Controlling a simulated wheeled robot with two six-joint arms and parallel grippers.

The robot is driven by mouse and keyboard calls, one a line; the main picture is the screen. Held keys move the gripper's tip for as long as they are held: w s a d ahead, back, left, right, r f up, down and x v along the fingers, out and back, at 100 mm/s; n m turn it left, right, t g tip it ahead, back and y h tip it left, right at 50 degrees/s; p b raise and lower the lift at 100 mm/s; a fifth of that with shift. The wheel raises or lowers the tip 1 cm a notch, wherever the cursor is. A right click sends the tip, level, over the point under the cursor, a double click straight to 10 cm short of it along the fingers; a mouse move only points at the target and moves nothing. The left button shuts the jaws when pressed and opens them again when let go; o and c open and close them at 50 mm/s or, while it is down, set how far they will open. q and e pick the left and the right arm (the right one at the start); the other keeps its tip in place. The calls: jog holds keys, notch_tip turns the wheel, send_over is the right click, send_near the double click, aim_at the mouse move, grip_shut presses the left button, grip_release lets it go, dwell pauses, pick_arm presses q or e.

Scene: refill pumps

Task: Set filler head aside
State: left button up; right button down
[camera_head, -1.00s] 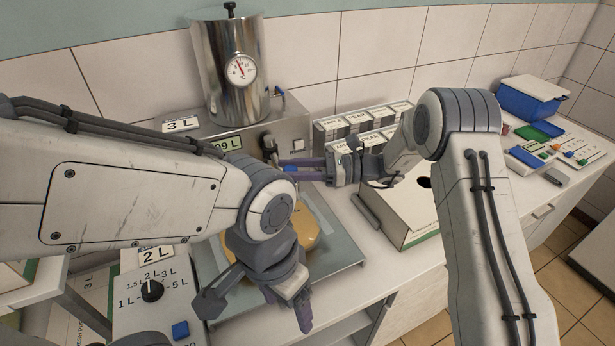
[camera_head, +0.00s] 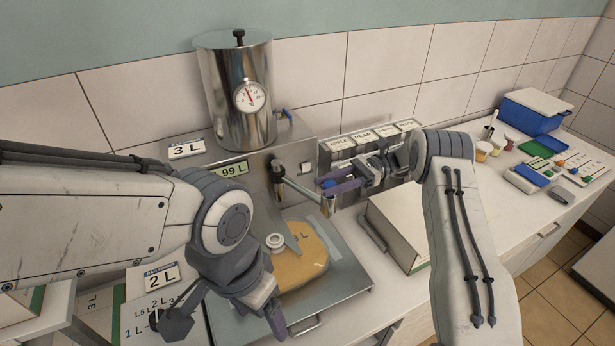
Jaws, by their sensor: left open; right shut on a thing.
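The filler head (camera_head: 328,206) is a short metal nozzle at the end of a swing pipe from the steel filler housing. The pipe points toward the front right, so the nozzle hangs right of the pouch spout. My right gripper (camera_head: 328,184) is shut on the filler head from the right; its fingers partly hide it. An amber pouch (camera_head: 305,262) marked 3 L lies on the metal tray (camera_head: 350,277), with its round pale spout (camera_head: 275,241) uncovered. My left gripper (camera_head: 227,324) is open at the pouch's front left, pointing down; its wrist hides part of the tray.
A steel tank (camera_head: 230,110) with a dial gauge stands on the housing. Flavour-labelled boxes (camera_head: 362,143) stand behind my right gripper. A white box (camera_head: 395,230) is right of the tray. A blue bin (camera_head: 530,113) and small items fill the far right counter.

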dwell(0.4)
jog(key=shift+c, duration=2.3)
grip_release()
jog(key=shift+a, duration=0.1)
